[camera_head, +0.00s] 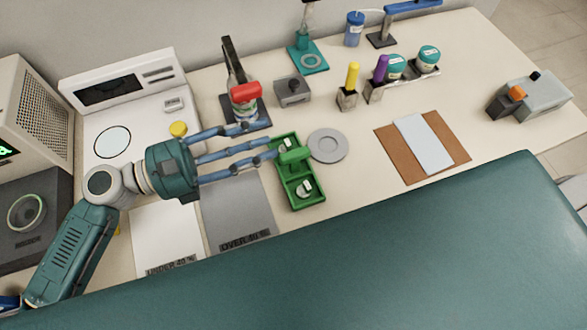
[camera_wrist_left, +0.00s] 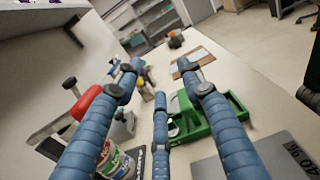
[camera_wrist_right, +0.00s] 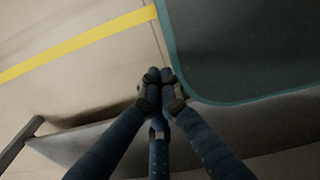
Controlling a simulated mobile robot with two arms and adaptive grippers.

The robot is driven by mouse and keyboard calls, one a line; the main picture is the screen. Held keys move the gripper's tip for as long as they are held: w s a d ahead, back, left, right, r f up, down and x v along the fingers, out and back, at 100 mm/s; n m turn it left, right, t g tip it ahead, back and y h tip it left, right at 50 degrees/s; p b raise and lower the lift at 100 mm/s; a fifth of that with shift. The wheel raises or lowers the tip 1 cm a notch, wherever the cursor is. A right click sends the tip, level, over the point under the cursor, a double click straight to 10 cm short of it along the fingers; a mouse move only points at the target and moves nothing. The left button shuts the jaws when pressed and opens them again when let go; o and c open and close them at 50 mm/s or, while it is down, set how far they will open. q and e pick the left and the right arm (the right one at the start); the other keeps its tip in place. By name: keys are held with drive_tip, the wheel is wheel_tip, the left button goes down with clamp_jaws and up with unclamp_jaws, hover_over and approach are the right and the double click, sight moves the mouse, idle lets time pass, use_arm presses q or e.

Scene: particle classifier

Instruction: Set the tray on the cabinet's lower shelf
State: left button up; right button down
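The green tray (camera_head: 311,204) stands on the bench, with a raised green handle (camera_head: 294,156) across its middle and a small white-topped container at each end. It also shows in the left wrist view (camera_wrist_left: 189,131), partly hidden behind a finger. My left gripper (camera_head: 263,143) is open and empty, its three blue fingers spread and pointing at the tray's handle from the left. Their tips are close to the tray; I cannot tell whether any touches. My right gripper (camera_wrist_right: 160,76) is shut and empty above the floor, outside the head view. I cannot identify the cabinet for certain.
Grey shelving (camera_wrist_left: 140,20) stands far back in the left wrist view. Near the tray are a grey disc (camera_head: 328,146), a red-topped device (camera_head: 245,92), a grey mat (camera_head: 235,215) and a brown board (camera_head: 455,152).

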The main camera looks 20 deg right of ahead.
use_arm(q)
drive_tip(key=f, duration=0.1)
drive_tip(key=b, duration=0.1)
approach(309, 150)
drive_tip(key=shift+w+a+f, duration=0.2)
drive_tip(key=shift+a+f, duration=0.1)
drive_tip(key=shift+f, duration=0.25)
drive_tip(key=shift+d+r, duration=0.1)
drive_tip(key=shift+d, duration=0.25)
drive_tip(key=d+p, duration=0.1)
drive_tip(key=d, duration=0.6)
drive_tip(key=shift+w, duration=0.1)
use_arm(e)
drive_tip(key=shift+w+a, duration=0.1)
drive_tip(key=shift+w, duration=0.6)
use_arm(q)
drive_tip(key=shift+a, duration=0.1)
clamp_jaws()
